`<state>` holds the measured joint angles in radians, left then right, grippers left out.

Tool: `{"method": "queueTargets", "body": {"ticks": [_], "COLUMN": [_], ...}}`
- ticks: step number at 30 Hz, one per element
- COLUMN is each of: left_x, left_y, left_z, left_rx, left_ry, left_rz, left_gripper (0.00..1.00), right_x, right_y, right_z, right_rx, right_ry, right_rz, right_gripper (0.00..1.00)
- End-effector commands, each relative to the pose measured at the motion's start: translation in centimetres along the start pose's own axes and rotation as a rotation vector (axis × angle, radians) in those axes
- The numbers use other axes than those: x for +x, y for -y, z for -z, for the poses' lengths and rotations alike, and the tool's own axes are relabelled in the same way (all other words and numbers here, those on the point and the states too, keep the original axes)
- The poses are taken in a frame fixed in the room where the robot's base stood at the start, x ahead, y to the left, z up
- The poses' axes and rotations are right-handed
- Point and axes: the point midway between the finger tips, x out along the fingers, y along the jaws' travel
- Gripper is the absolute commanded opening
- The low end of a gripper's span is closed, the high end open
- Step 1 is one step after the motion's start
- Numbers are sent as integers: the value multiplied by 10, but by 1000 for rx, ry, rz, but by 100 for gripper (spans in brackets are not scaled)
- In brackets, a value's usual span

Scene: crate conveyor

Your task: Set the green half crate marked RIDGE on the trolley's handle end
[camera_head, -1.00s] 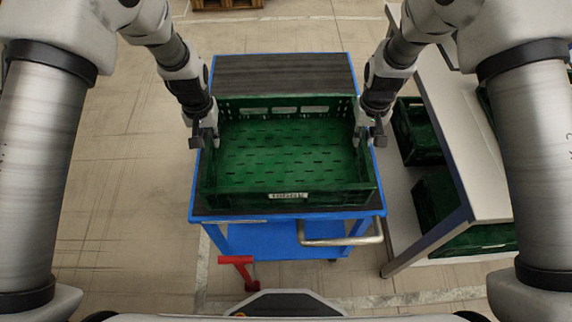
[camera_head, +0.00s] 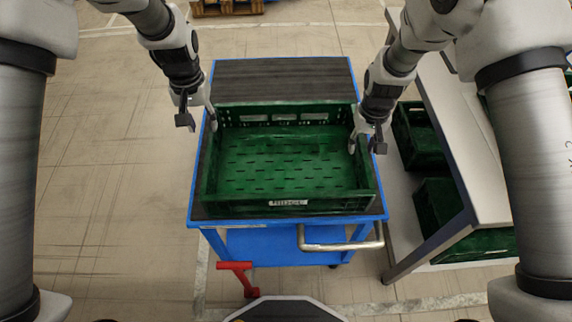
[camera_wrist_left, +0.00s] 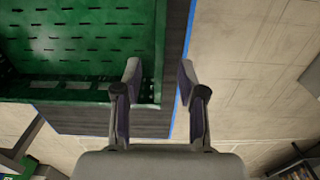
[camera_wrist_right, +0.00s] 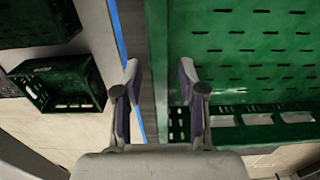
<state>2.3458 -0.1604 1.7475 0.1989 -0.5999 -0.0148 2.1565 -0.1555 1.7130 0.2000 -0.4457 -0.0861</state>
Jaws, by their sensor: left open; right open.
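The green half crate (camera_head: 290,207) sits on the handle end of the blue trolley (camera_head: 372,209), near its silver handle (camera_head: 340,245). A small white label is on its near wall; the lettering is too blurred to read surely. The crate is empty. My left gripper (camera_head: 196,112) is open at the crate's left side; in the left wrist view its fingers (camera_wrist_left: 158,75) are above the crate's side wall, apart from it. My right gripper (camera_head: 366,143) is open at the right wall; in the right wrist view its fingers (camera_wrist_right: 160,75) are over the crate wall (camera_wrist_right: 157,45).
The far part of the trolley's dark top (camera_head: 285,78) is bare. A white-topped table (camera_head: 455,130) stands to the right, with green crates (camera_head: 418,135) below it. A red lever (camera_head: 237,268) is below the trolley's near edge. Floor to the left is clear.

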Motion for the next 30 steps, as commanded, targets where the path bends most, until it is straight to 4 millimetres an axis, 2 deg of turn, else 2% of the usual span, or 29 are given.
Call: {"method": "queueTargets", "body": {"ticks": [3,8,11,18,21,25,30], "left_x": [-21,-30,-30,-29,-29,-29,-29], "left_y": [0,0,0,0,0,0,0], "left_z": [0,0,0,0,0,0,0], "left_rx": [0,0,0,0,0,0,0], "left_ry": [-1,1,1,1,1,1,1], "left_rz": [0,0,0,0,0,0,0], "left_gripper": [40,40,40,40,40,40,40], "right_x": [0,-6,-22,-83,-103,-118,-120], "right_y": [0,0,0,0,0,0,0], "right_z": [0,1,1,1,0,0,0], "right_rx": [0,0,0,0,0,-1,0], "right_ry": [0,-2,-4,-6,-4,-1,0], "right_rz": [0,0,0,0,0,0,0], "right_gripper": [41,41,41,41,41,41,41]}}
